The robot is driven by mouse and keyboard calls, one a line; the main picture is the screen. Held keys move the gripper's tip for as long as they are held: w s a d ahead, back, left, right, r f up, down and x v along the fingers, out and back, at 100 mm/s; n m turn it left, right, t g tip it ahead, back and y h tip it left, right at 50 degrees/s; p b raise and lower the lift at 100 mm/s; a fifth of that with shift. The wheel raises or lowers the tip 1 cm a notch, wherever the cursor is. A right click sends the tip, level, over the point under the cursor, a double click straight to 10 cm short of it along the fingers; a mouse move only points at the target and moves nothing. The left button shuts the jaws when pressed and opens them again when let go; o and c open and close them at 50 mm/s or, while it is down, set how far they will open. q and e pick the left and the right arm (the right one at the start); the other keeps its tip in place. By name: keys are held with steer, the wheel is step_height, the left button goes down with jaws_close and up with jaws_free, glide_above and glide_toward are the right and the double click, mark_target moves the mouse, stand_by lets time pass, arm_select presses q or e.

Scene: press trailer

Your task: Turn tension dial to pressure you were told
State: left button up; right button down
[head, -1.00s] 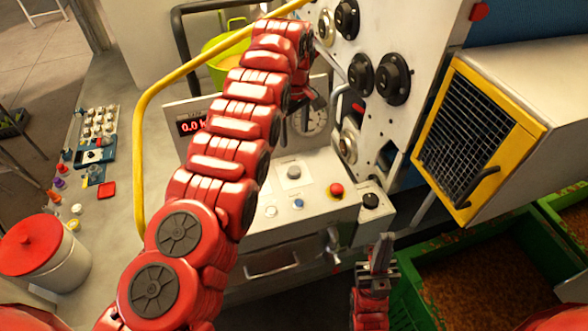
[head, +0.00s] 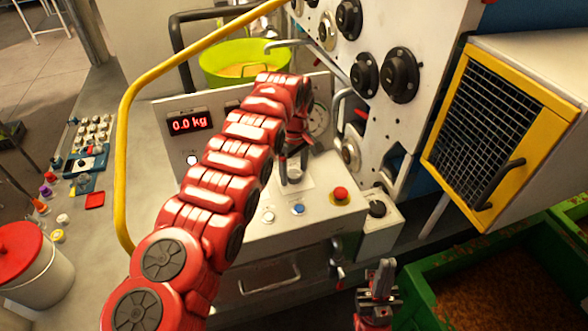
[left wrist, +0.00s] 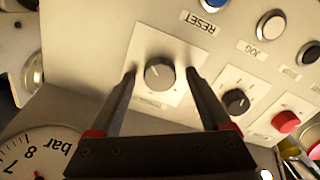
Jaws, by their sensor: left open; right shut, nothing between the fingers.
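The tension dial, a small grey knob on a pale square plate (left wrist: 159,73), lies between the fingertips of my left gripper (left wrist: 160,75) in the left wrist view. The fingers stand open on either side of it, apart from the knob; whether they are level with it is unclear. In the head view my left gripper (head: 293,165) is over the sloping control panel (head: 345,210), partly hidden by my arm. A round gauge marked "bar" (left wrist: 35,150) shows partly in the left wrist view; its needle is not clear. My right gripper (head: 383,278) is shut and empty, low in front of the machine.
The panel carries a red button (head: 340,194), a blue button (head: 298,208) and a black knob (left wrist: 236,101). A display (head: 190,123) reads 0.0 kg. A yellow rail (head: 124,150) runs along the left. A yellow-framed grille (head: 480,125) and green crates (head: 415,290) are at right.

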arm_select(q)
steer(key=shift+f, duration=0.1)
jaws_close()
steer(key=shift+f+m+b, duration=0.2)
steer(key=shift+m+b, duration=0.6)
steer(key=shift+b, duration=0.35)
steer(key=m+b, duration=0.1)
steer(key=m, duration=0.1)
steer(key=shift+m, duration=0.3)
steer(key=m, duration=0.2)
steer(key=shift+r+m+b, duration=0.15)
steer(key=shift+m+b, duration=0.25)
steer(key=m, duration=0.4)
steer(key=shift+m, duration=0.3)
steer(key=m, duration=0.4)
steer(key=shift+p, duration=0.3)
steer(key=shift+m, duration=2)
